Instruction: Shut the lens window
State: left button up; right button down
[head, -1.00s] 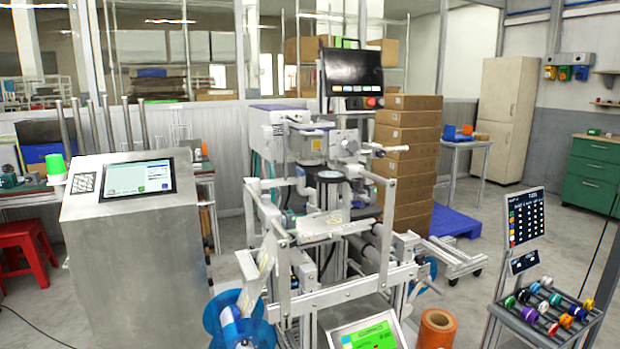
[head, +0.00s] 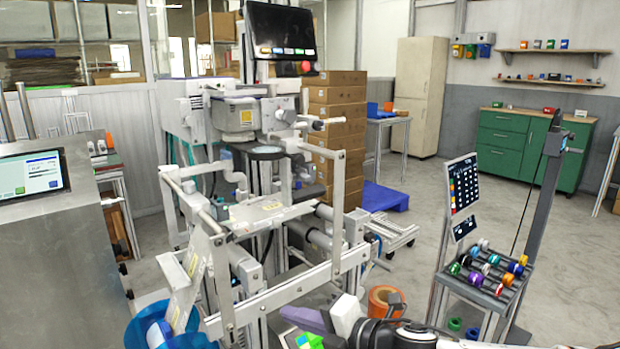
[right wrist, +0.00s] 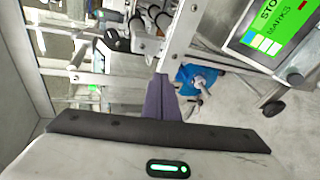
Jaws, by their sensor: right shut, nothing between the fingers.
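The machine frame (head: 290,215) stands in the middle of the head view, with a grey boxed unit (head: 235,118) and a round dark glass disc (head: 267,152) below it. I cannot tell for certain which part is the lens window, or whether it is open. My right gripper (head: 308,318) is low in front of the machine, beside its green screen. Its purple fingers (right wrist: 161,100) are shut and empty in the right wrist view, pointing toward the machine's lower part. My left gripper is not in view.
A green screen (right wrist: 278,32) is close to the right gripper. A blue reel (head: 165,325) and an orange roll (head: 382,300) sit low by the machine. A rack of coloured spools (head: 485,265) stands at the right. Floor beyond it is open.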

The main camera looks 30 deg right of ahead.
jog(key=s+d+r+n+t+h+b, duration=0.15)
jog(key=d+r+n, duration=0.3)
jog(key=r, duration=0.45)
jog(key=d+r+n+t+b, duration=0.1)
jog(key=d+r+n+b, duration=0.1)
jog(key=d+r+n, duration=0.45)
jog(key=d+r+n+t+h+b, duration=0.1)
jog(key=d+r+n, duration=0.15)
jog(key=r, duration=0.75)
jog(key=p, duration=0.8)
send_near(302, 159)
jog(key=shift+n, duration=0.45)
jog(key=w+p, duration=0.1)
jog(key=w, duration=0.1)
jog(key=w+p, duration=0.2)
jog(key=w, duration=0.1)
jog(key=shift+w+a, duration=0.3)
jog(key=shift+w, duration=0.1)
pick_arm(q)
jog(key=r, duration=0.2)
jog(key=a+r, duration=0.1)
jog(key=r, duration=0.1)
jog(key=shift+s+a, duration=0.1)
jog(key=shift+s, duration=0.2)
pick_arm(e)
jog(key=shift+w+f, duration=0.1)
jog(key=shift+w, duration=0.25)
